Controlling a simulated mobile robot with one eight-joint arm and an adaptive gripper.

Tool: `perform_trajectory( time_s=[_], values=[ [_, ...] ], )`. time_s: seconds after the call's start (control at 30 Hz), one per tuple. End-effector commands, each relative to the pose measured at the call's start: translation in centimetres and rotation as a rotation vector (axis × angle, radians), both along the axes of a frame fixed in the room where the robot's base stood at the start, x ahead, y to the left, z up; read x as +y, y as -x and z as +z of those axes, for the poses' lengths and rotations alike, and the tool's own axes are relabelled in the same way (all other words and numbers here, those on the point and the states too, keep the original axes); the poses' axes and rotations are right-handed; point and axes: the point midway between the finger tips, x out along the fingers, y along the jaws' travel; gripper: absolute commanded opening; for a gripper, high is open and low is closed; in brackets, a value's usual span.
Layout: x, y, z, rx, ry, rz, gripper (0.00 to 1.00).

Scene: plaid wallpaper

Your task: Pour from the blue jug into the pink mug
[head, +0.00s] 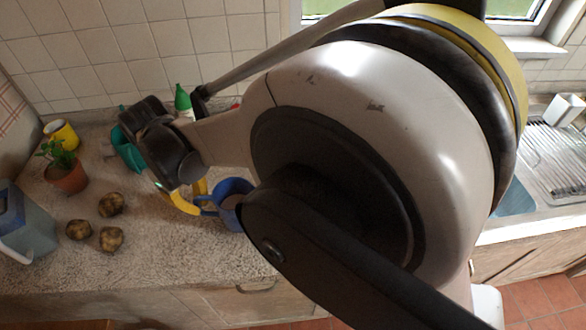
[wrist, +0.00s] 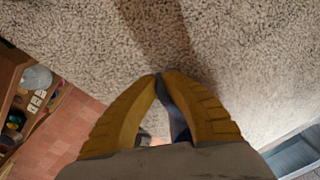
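The blue jug (head: 232,192) stands on the speckled counter, partly covered by my arm. Its handle (head: 207,204) points left, toward my gripper (head: 193,203). In the wrist view my gripper (wrist: 160,78) has its yellow fingers drawn together at the tips, with a dark blue-grey strip between them that looks like the jug's handle (wrist: 175,108). The jug's body is not clear in that view. I see no pink mug in either view; my arm hides much of the counter to the right of the jug.
Several brown potatoes (head: 110,239), a potted plant (head: 66,176), a yellow mug (head: 63,135) and a blue-grey container (head: 25,228) are on the left. A teal object (head: 130,155) and a green-topped bottle (head: 183,98) stand behind my gripper. A sink drainer (head: 555,160) is far right.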

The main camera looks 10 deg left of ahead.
Motion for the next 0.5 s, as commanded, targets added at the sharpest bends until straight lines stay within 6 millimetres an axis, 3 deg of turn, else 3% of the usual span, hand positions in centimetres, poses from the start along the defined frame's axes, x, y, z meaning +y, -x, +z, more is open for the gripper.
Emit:
perform_trajectory(
  time_s=[0.5],
  values=[
    [-2.1,-0.4,3.0,0.038,-0.221,-0.001,0.0]
  ],
)
